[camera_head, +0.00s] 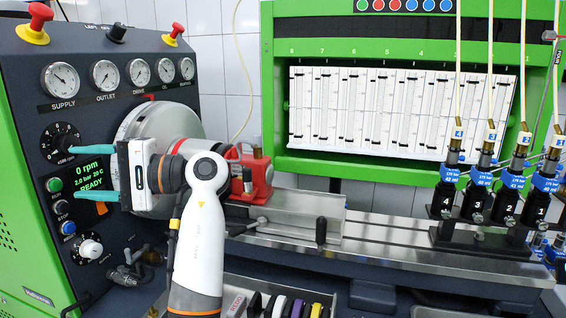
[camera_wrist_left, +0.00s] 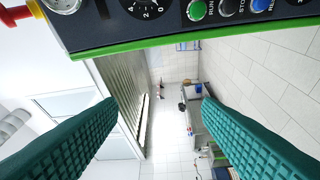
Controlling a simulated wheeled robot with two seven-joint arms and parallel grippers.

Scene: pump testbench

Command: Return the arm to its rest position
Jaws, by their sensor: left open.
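My left gripper (camera_head: 62,172) is open and empty in front of the control panel (camera_head: 120,55), in the head view. Its teal fingers point left, one above and one below the green-lit display (camera_head: 87,170), which reads 0 rpm and READY. My white left forearm (camera_head: 200,250) rises from the bottom and partly hides the round grey drive housing (camera_head: 135,120). In the left wrist view, the open gripper (camera_wrist_left: 158,102) has its ribbed fingers wide apart with only distant room between them. The panel edge (camera_wrist_left: 180,42) crosses the top of that view. My right gripper is not in view.
The speed knob (camera_head: 60,142) and push buttons (camera_head: 54,184) are close to the fingers. A red clamp block (camera_head: 257,178) stands on the metal rail (camera_head: 390,240). Several black injectors (camera_head: 475,203) stand at the right, before the green gauge frame (camera_head: 400,168).

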